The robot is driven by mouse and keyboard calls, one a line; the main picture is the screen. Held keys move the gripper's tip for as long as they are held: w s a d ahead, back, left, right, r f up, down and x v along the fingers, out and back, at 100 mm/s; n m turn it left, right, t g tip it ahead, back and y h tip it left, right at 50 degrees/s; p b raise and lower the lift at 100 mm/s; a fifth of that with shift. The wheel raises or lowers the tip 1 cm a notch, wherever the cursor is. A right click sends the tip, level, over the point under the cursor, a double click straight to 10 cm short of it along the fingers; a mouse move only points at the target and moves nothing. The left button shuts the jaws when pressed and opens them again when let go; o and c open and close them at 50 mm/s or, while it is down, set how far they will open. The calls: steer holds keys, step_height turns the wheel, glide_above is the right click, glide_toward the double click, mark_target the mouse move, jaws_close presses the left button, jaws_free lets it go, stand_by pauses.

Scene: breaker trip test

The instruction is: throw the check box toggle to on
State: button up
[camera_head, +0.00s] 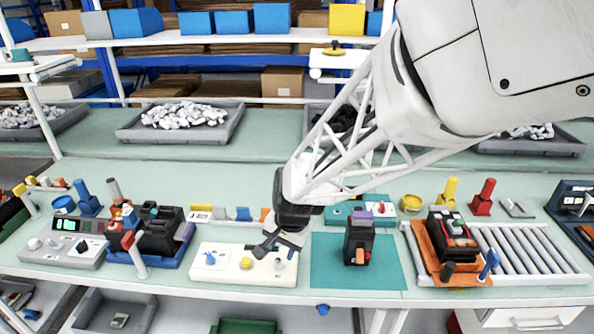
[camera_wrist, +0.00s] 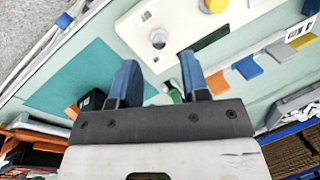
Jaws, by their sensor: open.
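The white check box (camera_head: 232,276) lies near the table's front edge, left of the teal mat. It carries a blue part (camera_head: 210,258), a yellow button (camera_head: 246,263) and, at its right end, a small metal toggle (camera_head: 279,263). My gripper (camera_head: 283,246) hangs over that right end, fingers pointing down, open and empty. In the wrist view the blue fingers (camera_wrist: 158,75) stand apart, with the box (camera_wrist: 130,35) beyond them. A round metal toggle or collar (camera_wrist: 158,39) shows just ahead of the gap, not visibly touched. Its on or off position cannot be told.
The teal mat (camera_head: 330,272) with a black breaker (camera_head: 358,240) is right of the box. A grey console (camera_head: 62,250) and blue tray (camera_head: 160,262) stand left. Small coloured blocks (camera_head: 222,213) line up behind the box. A roller conveyor (camera_head: 525,250) is at right.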

mark_target(279, 259)
steer(key=shift+x, duration=2.75)
jaws_close()
steer(key=shift+w+g, duration=0.15)
steer(key=shift+g, duration=0.15)
steer(key=w+g, duration=0.1)
steer(key=g, duration=0.1)
steer(key=w+g, duration=0.1)
steer(key=g, duration=0.1)
steer(key=shift+r+m+g, duration=0.1)
steer(key=shift+m+g, duration=0.2)
steer(key=shift+g, duration=0.1)
steer(key=shift+w+f+m+g, duration=0.15)
steer(key=shift+w+g, duration=0.2)
steer(key=shift+g, duration=0.75)
steer(key=shift+w+f+m+g, duration=0.15)
steer(key=shift+w+g, duration=0.15)
steer(key=shift+g, duration=0.8)
steer(key=shift+r, duration=0.1)
